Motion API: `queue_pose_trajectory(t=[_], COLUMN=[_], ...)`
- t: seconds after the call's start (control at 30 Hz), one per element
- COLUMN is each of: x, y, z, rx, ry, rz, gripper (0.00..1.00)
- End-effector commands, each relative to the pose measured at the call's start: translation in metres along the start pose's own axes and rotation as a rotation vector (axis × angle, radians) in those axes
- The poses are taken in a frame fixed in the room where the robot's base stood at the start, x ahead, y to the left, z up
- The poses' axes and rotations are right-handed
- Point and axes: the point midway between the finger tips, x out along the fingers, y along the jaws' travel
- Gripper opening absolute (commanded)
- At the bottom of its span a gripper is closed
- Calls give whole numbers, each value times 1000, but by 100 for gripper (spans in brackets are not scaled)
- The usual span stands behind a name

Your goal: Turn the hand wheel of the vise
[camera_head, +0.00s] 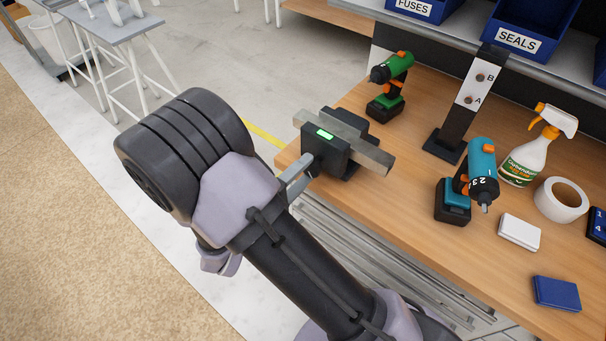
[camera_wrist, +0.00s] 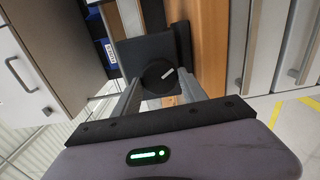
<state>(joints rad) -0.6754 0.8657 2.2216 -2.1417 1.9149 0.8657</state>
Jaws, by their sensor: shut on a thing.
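The vise (camera_head: 340,158) stands at the left edge of the wooden bench. It has a dark body with a small lit green display and a grey metal bar through its jaws. Its hand wheel (camera_wrist: 157,75) is a round black knob with a white mark pointing to the upper right in the wrist view. My gripper (camera_wrist: 160,84) has one grey finger on each side of the wheel and is shut on it. In the head view my gripper (camera_head: 306,170) reaches the vise's near side, and the wheel is hidden there.
A green drill (camera_head: 391,82) stands behind the vise. A black post marked A and B (camera_head: 466,103), a teal drill (camera_head: 470,180), a spray bottle (camera_head: 527,160), a tape roll (camera_head: 561,199), a white box (camera_head: 519,232) and a blue box (camera_head: 556,293) stand to the right.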

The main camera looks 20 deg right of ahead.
Motion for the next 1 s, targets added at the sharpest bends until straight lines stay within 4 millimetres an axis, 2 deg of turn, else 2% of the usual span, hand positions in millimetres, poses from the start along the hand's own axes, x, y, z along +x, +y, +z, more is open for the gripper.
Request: queue_pose_trajectory(t=[0.6,0.63,0.7,1.0], x=[0,0,0,0], y=[-1,-1,-1,0], z=[0,0,0,0], rx=[31,31,32,33], ry=[0,0,0,0], rz=[-1,-1,-1,-1], gripper=[9,56,69,71])
